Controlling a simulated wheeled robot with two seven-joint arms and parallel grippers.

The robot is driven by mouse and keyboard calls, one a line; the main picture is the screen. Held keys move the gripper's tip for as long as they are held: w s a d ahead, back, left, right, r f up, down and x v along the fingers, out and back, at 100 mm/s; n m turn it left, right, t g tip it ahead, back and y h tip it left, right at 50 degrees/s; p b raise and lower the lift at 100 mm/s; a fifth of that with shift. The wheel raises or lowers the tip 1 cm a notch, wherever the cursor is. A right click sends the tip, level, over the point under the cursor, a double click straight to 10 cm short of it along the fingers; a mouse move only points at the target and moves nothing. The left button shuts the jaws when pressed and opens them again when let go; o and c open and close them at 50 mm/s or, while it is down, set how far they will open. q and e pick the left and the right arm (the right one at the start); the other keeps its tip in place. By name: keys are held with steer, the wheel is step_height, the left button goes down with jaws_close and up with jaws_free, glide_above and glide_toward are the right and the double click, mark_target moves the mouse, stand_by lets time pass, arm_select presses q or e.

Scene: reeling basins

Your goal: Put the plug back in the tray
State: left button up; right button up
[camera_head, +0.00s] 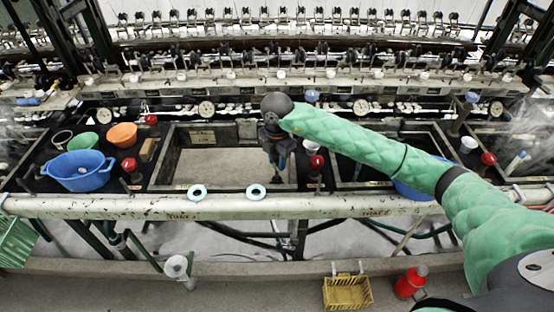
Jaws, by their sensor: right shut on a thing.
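My right gripper (280,162) points down over the middle basin (215,165), at the end of my green-sleeved arm. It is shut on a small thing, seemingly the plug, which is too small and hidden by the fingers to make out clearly. A yellow slatted tray (347,292) hangs low at the front, well below and to the right of the gripper. No plug can be made out in it. My left gripper is not in view.
A blue tub (78,171), green bowl (83,142) and orange bowl (122,135) stand left. Red-topped knobs (317,161) rise between basins. A red container (410,284) stands beside the tray.

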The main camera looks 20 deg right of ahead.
mark_target(277, 178)
steer(key=shift+f+b, duration=1.6)
steer(key=shift+f, duration=0.6)
stand_by(1.2)
steer(key=o, duration=1)
steer(key=shift+c, duration=0.2)
step_height(277, 178, up, 8)
steer(key=p, duration=0.3)
steer(key=shift+f, duration=0.1)
